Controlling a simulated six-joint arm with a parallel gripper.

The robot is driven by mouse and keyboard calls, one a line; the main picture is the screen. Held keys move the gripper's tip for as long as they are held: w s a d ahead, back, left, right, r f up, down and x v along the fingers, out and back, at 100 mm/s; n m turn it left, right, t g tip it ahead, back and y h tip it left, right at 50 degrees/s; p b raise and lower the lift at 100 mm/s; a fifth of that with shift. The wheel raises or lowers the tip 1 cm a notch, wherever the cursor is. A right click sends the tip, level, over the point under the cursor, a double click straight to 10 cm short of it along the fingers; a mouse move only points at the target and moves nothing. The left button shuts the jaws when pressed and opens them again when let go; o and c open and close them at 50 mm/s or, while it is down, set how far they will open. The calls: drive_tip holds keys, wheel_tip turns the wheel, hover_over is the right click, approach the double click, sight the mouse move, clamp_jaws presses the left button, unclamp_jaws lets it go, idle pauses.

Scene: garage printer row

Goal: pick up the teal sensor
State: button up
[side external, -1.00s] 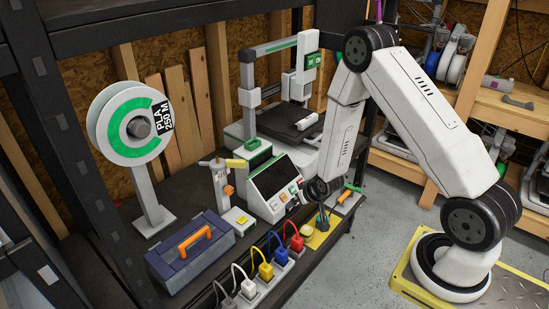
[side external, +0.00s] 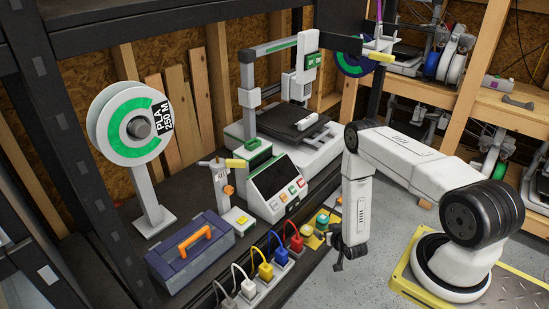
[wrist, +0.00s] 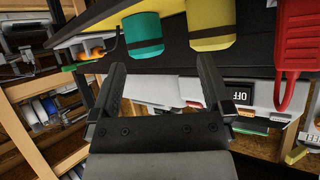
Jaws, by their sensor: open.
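The teal sensor (wrist: 144,36) is a short rounded cylinder at the top of the wrist view, beside a yellow one (wrist: 209,26). In the side view, a small teal piece (side external: 322,219) stands near the bench's front edge, next to yellow parts. My gripper (wrist: 160,65) is open, with nothing between its fingers; the teal sensor appears beyond them, apart from both. In the side view my gripper (side external: 340,264) hangs low, just off the bench's front edge and to the right of the sensor.
A red plug (wrist: 297,45) is at the right of the wrist view. In the side view several coloured plugs sit in a power strip (side external: 262,284) along the bench edge. A control box (side external: 277,187) and a printer (side external: 300,125) stand behind.

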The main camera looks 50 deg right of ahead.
sight(325, 224)
drive_tip(key=shift+s+d+f+t+h, duration=0.1)
drive_tip(key=shift+d+f+t+h, duration=0.2)
drive_tip(key=shift+d+t+h, duration=0.35)
drive_tip(key=shift+d, duration=0.15)
drive_tip(key=shift+x, duration=1.3)
drive_tip(key=shift+d, duration=0.1)
drive_tip(key=shift+x, duration=2.6)
drive_tip(key=shift+s+d, duration=0.15)
drive_tip(key=shift+s, duration=0.05)
